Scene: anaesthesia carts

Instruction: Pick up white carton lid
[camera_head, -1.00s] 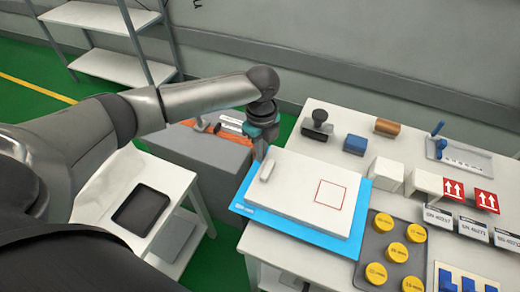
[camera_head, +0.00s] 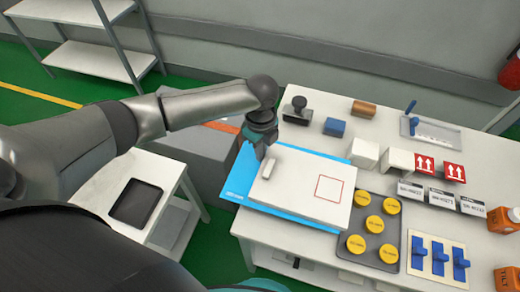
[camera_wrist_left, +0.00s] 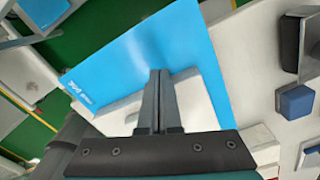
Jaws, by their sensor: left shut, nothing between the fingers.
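The white carton lid (camera_head: 300,190) is a flat white slab with a red square outline and a raised white bar handle (camera_head: 268,173) near its left end. It lies on a blue mat (camera_head: 236,184) on the white table. My left gripper (camera_head: 260,155) is beside the handle's far end, above the lid's left edge. Its fingers are shut and empty in the left wrist view (camera_wrist_left: 158,75). There they cover part of the white lid (camera_wrist_left: 203,95), with the blue mat (camera_wrist_left: 130,55) around it. Whether the fingertips touch the lid is unclear. My right gripper is not in view.
A black-handled stamp (camera_head: 298,108), blue block (camera_head: 334,127) and white cubes (camera_head: 365,152) stand behind the lid. A grey tray (camera_head: 345,225) of yellow-capped jars lies to its right. A side table (camera_head: 165,178) with a black pad is at the left.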

